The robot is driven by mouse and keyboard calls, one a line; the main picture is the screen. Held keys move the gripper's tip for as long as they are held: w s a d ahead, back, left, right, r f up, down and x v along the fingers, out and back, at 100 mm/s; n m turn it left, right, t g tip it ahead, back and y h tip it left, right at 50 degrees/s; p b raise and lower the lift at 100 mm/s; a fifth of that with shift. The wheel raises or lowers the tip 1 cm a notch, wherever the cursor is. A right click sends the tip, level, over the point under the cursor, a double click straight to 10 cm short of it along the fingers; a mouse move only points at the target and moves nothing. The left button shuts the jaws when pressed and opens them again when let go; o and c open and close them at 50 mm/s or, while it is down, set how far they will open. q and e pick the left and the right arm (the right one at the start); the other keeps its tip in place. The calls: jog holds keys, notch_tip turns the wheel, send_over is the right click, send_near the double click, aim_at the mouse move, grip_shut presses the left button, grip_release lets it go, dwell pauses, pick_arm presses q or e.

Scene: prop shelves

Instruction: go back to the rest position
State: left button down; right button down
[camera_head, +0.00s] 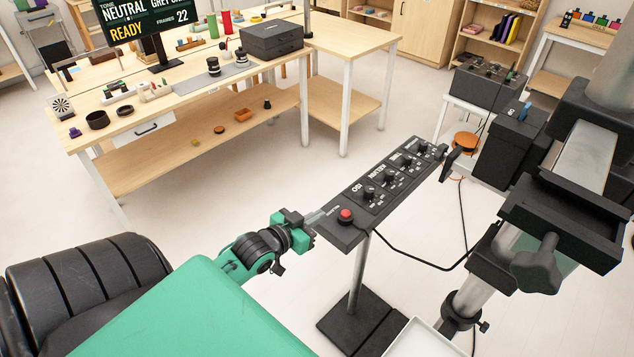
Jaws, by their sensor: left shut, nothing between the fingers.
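My left gripper (313,218) is at the end of my green and black left arm, in the lower middle of the head view. Its fingers are shut with nothing visible between them. The fingertips are at the near left end of a black control panel (397,180) on a pole, close to its red button (345,214). I cannot tell whether they touch the panel. My right gripper is not in view.
A black stand with clamps (540,262) rises close on the right. A cable hangs from the panel. A wooden workbench (190,98) with a monitor (143,22) and small props stands at the back left. Pale floor (200,190) lies open between bench and panel.

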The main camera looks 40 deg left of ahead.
pick_arm(q)
jog(key=shift+f, duration=0.1)
dwell(0.6)
jog(key=s+f+n+g+y, duration=0.1)
jog(key=s+f+g, duration=0.3)
jog(key=f, duration=1.3)
jog(key=s+f+g, duration=0.3)
jog(key=s+f, duration=0.3)
jog(key=f, duration=1.1)
jog(key=s+d+f+m+g, duration=0.1)
jog(key=s+d+f+g, duration=0.1)
jog(key=s+f, duration=0.5)
jog(key=s+d+f+g, duration=0.3)
jog(key=s+d+f, duration=0.2)
jog(key=s, duration=0.8)
jog(key=s+d+f+m+g, duration=0.1)
jog(key=s+d+f, duration=0.3)
jog(key=s+f, duration=0.6)
jog(key=shift+s+f+m+g, duration=0.3)
jog(key=shift+s+f+g, duration=0.1)
jog(key=shift+g, duration=0.3)
